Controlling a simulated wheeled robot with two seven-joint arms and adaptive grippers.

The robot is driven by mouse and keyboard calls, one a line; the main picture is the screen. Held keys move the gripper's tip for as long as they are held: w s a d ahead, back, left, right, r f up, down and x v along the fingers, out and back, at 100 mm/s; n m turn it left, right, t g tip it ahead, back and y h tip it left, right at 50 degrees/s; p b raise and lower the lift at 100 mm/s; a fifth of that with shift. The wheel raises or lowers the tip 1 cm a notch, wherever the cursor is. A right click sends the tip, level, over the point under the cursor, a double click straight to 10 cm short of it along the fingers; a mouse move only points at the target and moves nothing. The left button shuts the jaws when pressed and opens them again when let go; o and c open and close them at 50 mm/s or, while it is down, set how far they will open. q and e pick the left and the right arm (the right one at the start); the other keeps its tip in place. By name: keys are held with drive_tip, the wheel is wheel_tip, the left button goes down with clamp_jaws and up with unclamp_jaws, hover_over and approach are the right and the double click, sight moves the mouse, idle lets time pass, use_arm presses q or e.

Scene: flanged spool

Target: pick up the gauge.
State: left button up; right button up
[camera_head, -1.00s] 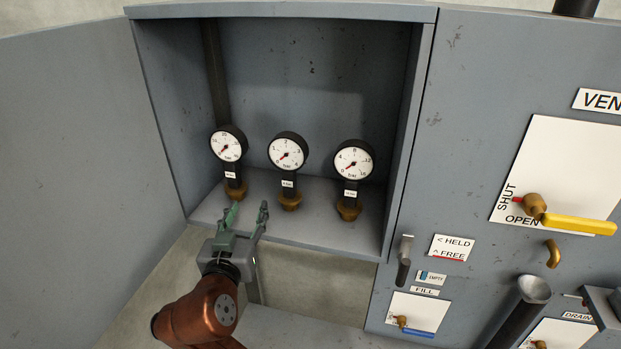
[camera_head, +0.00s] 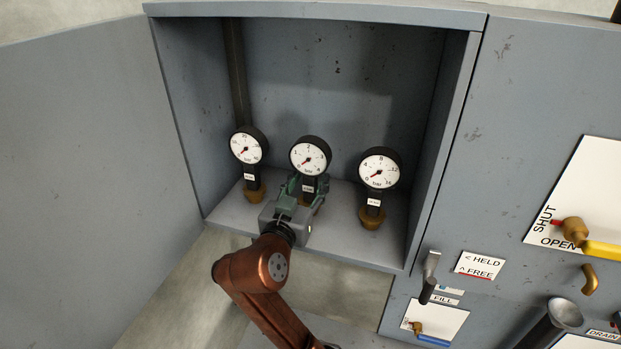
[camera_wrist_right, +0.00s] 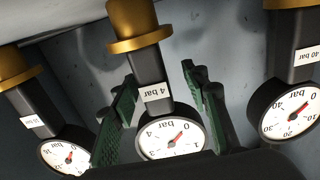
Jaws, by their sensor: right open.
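Three round gauges with white dials, black stems and brass bases stand upright on the cabinet shelf: a left gauge (camera_head: 246,148), a middle gauge (camera_head: 310,157) and a right gauge (camera_head: 379,169). My right gripper (camera_head: 308,181) is open at the middle gauge and hides part of its stem and base. In the wrist view, which shows the gauges upside down, the green fingers lie on either side of the middle gauge's stem (camera_wrist_right: 147,72), labelled 4 bar. A gap shows on both sides. The gauge labelled 40 bar (camera_wrist_right: 292,62) is at right there. My left gripper is out of view.
The open-fronted cabinet has a shelf (camera_head: 235,212), side walls and a top edge (camera_head: 320,14) around the gauges. A large grey panel (camera_head: 80,130) stands at left. A lever (camera_head: 430,275) and a yellow-handled valve (camera_head: 575,232) are at right.

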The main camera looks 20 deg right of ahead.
drive_tip(key=shift+w+a+f, duration=0.1)
drive_tip(key=shift+w+a, duration=0.05)
drive_tip(key=shift+w, duration=0.1)
drive_tip(key=shift+s, duration=0.2)
drive_tip(key=shift+s+r, duration=0.25)
drive_tip(key=shift+s, duration=0.15)
drive_tip(key=shift+c, duration=0.7)
drive_tip(key=shift+s, duration=0.2)
drive_tip(key=shift+c, duration=0.7)
drive_tip(key=shift+w+d, duration=0.1)
drive_tip(key=shift+d, duration=0.15)
drive_tip(key=shift+c, duration=0.8)
drive_tip(key=shift+w+d+f, duration=0.1)
drive_tip(key=shift+w, duration=0.15)
drive_tip(key=shift+c, duration=0.8)
drive_tip(key=shift+w, duration=0.1)
drive_tip(key=shift+c, duration=0.9)
drive_tip(key=shift+s+a, duration=0.2)
drive_tip(key=shift+s, duration=0.05)
clamp_jaws()
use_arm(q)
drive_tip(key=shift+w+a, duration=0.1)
